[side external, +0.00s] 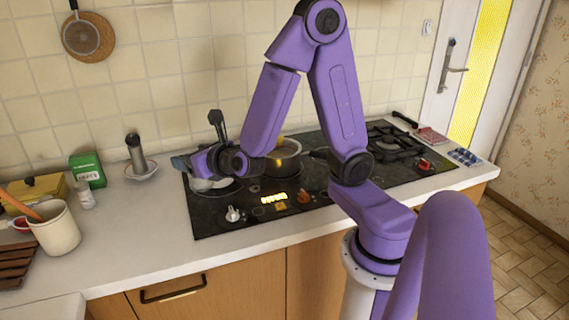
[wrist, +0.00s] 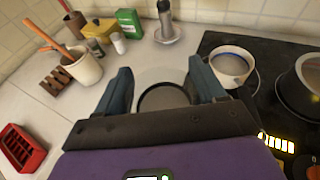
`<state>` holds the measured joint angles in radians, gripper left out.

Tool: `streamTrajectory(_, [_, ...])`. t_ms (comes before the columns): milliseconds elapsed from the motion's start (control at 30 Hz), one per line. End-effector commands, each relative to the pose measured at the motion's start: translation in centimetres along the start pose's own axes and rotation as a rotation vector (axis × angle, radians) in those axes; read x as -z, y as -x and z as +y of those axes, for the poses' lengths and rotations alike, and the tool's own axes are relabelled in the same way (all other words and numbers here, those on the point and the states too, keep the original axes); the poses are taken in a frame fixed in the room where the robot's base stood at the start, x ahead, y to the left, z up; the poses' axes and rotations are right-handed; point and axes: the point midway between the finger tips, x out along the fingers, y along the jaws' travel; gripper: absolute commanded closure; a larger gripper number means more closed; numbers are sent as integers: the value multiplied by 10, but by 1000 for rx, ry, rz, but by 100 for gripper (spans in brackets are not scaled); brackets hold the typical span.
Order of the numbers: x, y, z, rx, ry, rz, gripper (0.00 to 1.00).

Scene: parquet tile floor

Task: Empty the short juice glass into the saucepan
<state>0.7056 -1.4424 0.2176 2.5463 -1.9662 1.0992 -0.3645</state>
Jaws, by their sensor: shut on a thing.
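My gripper (wrist: 158,82) is shut on the short juice glass (wrist: 165,97), which shows as a clear, round shape between the two blue-grey fingers in the wrist view. Its contents and exact tilt are hard to make out. In the side view my gripper (side external: 184,163) is over the left end of the hob, and the glass is too small and covered to make out. The saucepan (side external: 284,158) stands on the hob to the right of my gripper. Its dark inside and rim also show at the right edge of the wrist view (wrist: 304,84).
A pale round pot (wrist: 232,66) stands near the saucepan. The black hob (side external: 330,180) has knobs in front. Left on the counter are a utensil crock (side external: 55,232), a green box (side external: 87,170), a small jar (side external: 85,195) and a grey cylinder on a saucer (side external: 136,156). The front counter is clear.

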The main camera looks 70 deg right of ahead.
Motion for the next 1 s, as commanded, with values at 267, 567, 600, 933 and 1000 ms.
streamTrajectory(267, [0, 0, 0, 0, -1, -2, 77])
streamTrajectory(567, [-1, -2, -1, 12, -5, -2, 77])
streamTrajectory(600, [-1, -4, -3, 25, -10, -3, 77])
streamTrajectory(933, [-7, -56, -65, 389, -133, -20, 77])
streamTrajectory(1000, [-6, -66, -84, 490, -167, -23, 77])
